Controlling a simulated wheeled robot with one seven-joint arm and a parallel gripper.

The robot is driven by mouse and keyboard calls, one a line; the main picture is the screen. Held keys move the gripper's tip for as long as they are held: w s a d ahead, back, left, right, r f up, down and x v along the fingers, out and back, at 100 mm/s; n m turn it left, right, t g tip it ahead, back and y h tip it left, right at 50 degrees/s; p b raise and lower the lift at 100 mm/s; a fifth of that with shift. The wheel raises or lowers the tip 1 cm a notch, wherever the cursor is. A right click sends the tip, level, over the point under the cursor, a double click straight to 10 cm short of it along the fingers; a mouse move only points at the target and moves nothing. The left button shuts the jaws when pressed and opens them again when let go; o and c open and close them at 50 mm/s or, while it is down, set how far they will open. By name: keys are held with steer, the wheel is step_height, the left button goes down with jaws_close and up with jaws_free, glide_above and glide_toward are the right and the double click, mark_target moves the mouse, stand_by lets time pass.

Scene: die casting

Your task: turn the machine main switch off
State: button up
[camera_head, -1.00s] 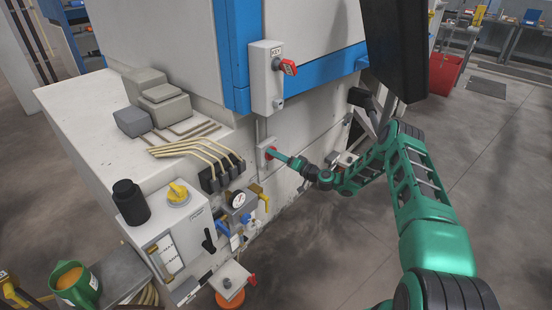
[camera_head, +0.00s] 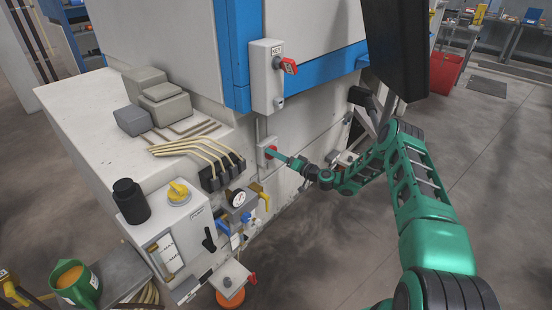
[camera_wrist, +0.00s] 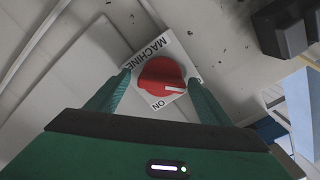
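The machine main switch is a red round knob (camera_wrist: 160,76) on a light plate lettered "MACHINE" and "ON". A white mark on the knob points to the lower right in the wrist view, beside rather than straight at the "ON" lettering. In the head view the switch's small grey box (camera_head: 262,158) sits low on the machine's side wall. My gripper (camera_wrist: 159,78) has its two green fingers apart, one on each side of the knob, with small gaps showing. In the head view my gripper (camera_head: 276,154) reaches the switch and hides part of it.
Hoses (camera_head: 200,150), a gauge (camera_head: 239,198) and a yellow knob (camera_head: 178,192) are at left. A black panel (camera_head: 395,45) hangs at upper right. The floor (camera_head: 350,255) below the arm is clear.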

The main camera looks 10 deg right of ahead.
steer(key=shift+d, duration=0.1)
steer(key=v, duration=1)
steer(key=shift+s+d, duration=0.15)
steer(key=shift+s, duration=0.15)
steer(key=s+d+r+n+g+h, duration=0.1)
steer(key=s+d+r+g+h, duration=0.2)
steer(key=s+r, duration=0.5)
steer(key=s+d+r+n+g+h, duration=0.1)
steer(key=s+r+g+h, duration=0.1)
steer(key=s+r+g, duration=0.55)
steer(key=s+d+r+n+g+h, duration=0.1)
steer(key=s+d+r+g+h, duration=0.3)
steer(key=s, duration=0.6)
steer(key=s+d+r+m, duration=0.1)
steer(key=s+r+m, duration=0.3)
steer(key=s, duration=1.1)
steer(key=s+d+r+m+h, duration=0.1)
steer(key=s+r+m, duration=0.2)
steer(key=s, duration=1.1)
step_height(320, 180, up, 3)
steer(key=shift+s+m, duration=0.4)
